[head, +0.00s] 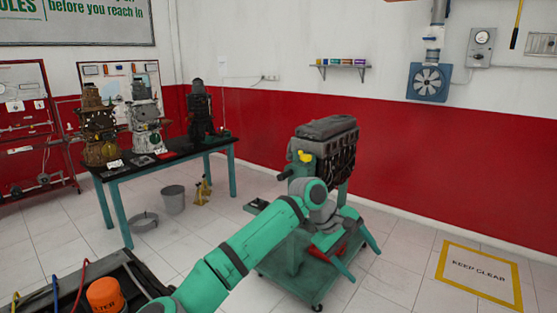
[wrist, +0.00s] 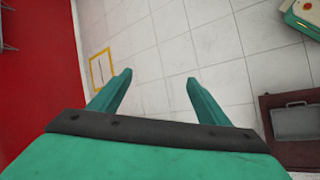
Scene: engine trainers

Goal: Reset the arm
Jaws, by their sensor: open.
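My arm (head: 240,240) is teal with dark bands and reaches from the bottom of the head view up and to the right. My gripper (head: 364,264) is at its end, in front of the engine stand's lower part in the picture. In the wrist view my gripper (wrist: 158,77) has its two teal fingers wide apart. Nothing is between them but white floor tiles seen beyond. The gripper is open and empty.
An engine (head: 328,140) sits on a wheeled teal stand (head: 290,285), partly hidden by my arm. A teal bench (head: 165,170) with several engines stands left. A bucket (head: 173,200) is on the floor. An orange filter (head: 104,295) is at lower left. The marked floor area (head: 478,275) is clear.

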